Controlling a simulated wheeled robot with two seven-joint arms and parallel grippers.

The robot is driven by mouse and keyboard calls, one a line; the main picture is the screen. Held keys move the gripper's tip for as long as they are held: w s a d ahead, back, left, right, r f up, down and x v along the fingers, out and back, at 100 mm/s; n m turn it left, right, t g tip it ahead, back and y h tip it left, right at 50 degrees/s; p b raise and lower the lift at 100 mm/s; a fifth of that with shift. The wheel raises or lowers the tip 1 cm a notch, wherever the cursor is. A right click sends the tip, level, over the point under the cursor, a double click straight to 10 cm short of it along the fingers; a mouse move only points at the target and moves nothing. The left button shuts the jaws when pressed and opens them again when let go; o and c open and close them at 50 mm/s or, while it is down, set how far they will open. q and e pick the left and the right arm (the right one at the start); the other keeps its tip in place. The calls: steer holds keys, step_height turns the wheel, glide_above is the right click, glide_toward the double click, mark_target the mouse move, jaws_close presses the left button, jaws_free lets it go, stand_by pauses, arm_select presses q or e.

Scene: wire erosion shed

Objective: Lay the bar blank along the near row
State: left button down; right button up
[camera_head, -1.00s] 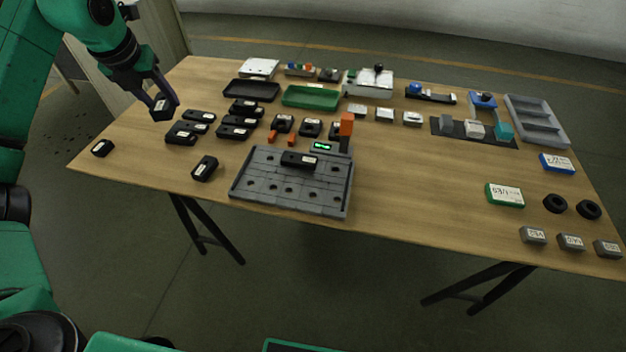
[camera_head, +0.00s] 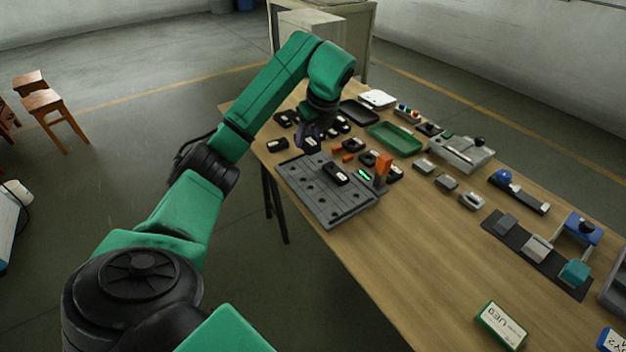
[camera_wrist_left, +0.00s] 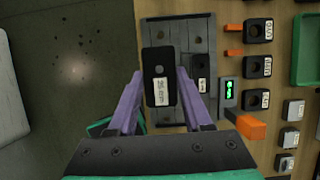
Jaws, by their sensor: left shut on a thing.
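My left gripper (camera_head: 308,138) is shut on the bar blank, a black bar with a white label and a round hole. In the left wrist view the bar blank (camera_wrist_left: 159,75) lies between the purple fingers, its long side running up the picture. It appears over the left part of the grey fixture plate (camera_wrist_left: 180,32); how high above it I cannot tell. In the head view the plate (camera_head: 330,210) shows rows of round holes. Another black bar (camera_head: 336,175) lies on it, seen right of the held one in the wrist view (camera_wrist_left: 201,75). My right gripper is not in view.
An orange-topped post (camera_head: 383,166) and a small green-lit display (camera_head: 364,175) stand at the plate's far side. Several black blocks and small orange pieces (camera_head: 347,158) lie beyond it. A green tray (camera_head: 395,139) is farther back. Bare table (camera_head: 430,250) lies right of the plate.

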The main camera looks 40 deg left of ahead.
arm_select(q)
step_height(320, 180, down, 4)
steer(key=shift+f+b, duration=0.15)
steer(key=shift+b, duration=0.5)
steer(key=f+p, duration=0.1)
steer(key=f, duration=0.3)
steer(key=f+p, duration=0.1)
steer(key=f, duration=0.4)
steer(key=shift+d+f, duration=0.2)
steer(key=shift+f, duration=0.05)
steer(key=shift+w, duration=0.1)
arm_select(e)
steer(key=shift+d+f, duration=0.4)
arm_select(q)
steer(key=shift+f, duration=0.1)
steer(key=shift+f+b, duration=0.25)
steer(key=shift+b, duration=0.1)
steer(key=shift+c, duration=1.6)
jaws_free()
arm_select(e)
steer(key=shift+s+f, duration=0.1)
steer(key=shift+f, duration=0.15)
